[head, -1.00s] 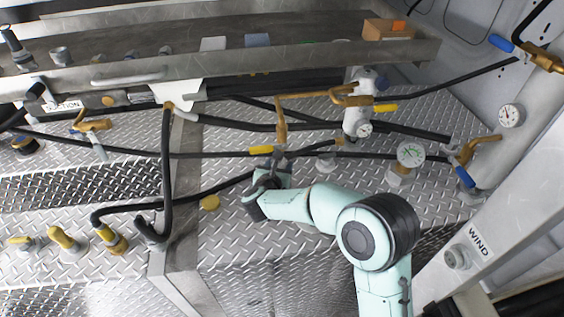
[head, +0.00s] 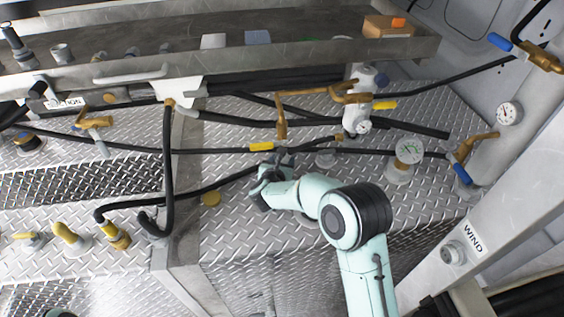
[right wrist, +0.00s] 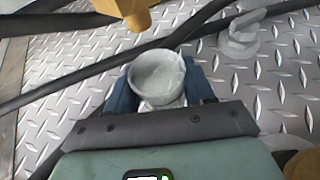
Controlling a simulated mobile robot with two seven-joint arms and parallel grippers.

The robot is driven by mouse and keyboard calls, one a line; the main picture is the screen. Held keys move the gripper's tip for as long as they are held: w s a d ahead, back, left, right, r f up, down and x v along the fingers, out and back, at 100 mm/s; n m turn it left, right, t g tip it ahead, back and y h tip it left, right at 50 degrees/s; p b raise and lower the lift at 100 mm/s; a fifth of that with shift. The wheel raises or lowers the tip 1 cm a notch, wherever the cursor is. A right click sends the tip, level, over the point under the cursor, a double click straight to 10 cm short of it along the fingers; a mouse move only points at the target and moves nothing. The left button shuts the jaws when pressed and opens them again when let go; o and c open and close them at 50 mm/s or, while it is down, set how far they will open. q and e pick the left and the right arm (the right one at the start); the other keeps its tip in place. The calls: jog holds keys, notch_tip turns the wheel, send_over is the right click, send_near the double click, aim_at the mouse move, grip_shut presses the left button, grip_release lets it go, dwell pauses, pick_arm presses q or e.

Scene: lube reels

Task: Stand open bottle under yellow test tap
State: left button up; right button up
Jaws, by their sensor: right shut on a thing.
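My right gripper (right wrist: 158,98) is shut on a small, pale, open-topped bottle (right wrist: 158,72), with one blue-grey finger on each side. The bottle's round mouth faces the wrist camera. In the head view my right gripper (head: 280,160) is just below a brass tap with a yellow handle (head: 261,147), and the bottle is hard to make out there. In the right wrist view a yellow-brass tap end (right wrist: 135,12) shows just beyond the bottle's mouth, slightly left. I cannot tell whether the bottle touches the deck. My left gripper is not in view.
Black hoses (head: 210,154) cross the tread-plate deck around the gripper. More yellow taps (head: 68,236) stand at lower left. Bare deck (head: 240,228) lies nearer.

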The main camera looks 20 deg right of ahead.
jog(key=shift+f, duration=0.15)
jog(key=o, duration=1.1)
jog(key=shift+r, duration=0.3)
jog(key=b+v, duration=0.1)
jog(key=v, duration=1.1)
jog(key=shift+b, duration=0.4)
